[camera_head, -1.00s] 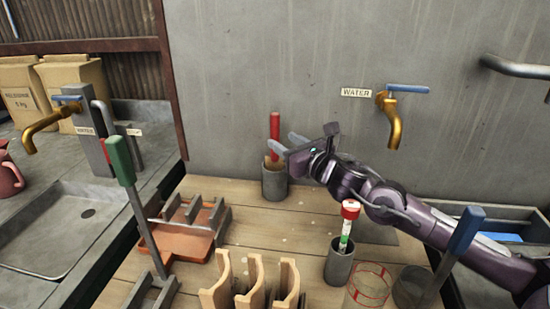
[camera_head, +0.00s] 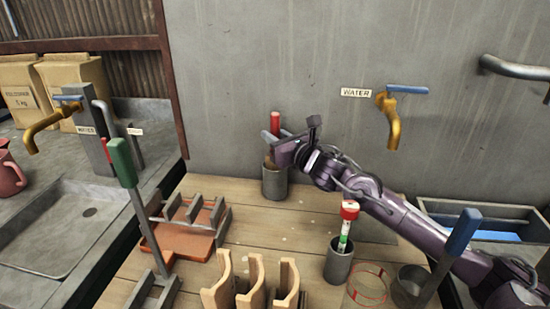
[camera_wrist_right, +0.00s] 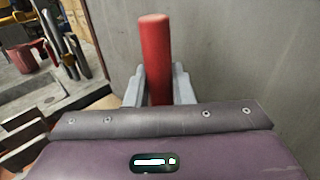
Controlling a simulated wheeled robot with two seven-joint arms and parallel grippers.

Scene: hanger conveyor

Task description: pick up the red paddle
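The red paddle (camera_head: 275,122) stands upright in a grey cup (camera_head: 275,183) near the back wall; only its red handle shows clearly, and its lower end is hidden by my gripper and the cup. My right gripper (camera_head: 276,136) reaches in from the right above the cup, with a finger on each side of the handle. In the right wrist view the red handle (camera_wrist_right: 155,60) rises between the two grey fingers, which lie close against its sides, so the gripper looks shut on it. My left gripper is not in view.
A cup (camera_head: 339,262) with a red-capped tube (camera_head: 347,225) stands front right, beside a glass with red rings (camera_head: 366,285). A green-handled tool (camera_head: 123,163), an orange tray (camera_head: 185,243) and wooden holders (camera_head: 250,285) are nearer. A tap (camera_head: 391,120) juts from the wall.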

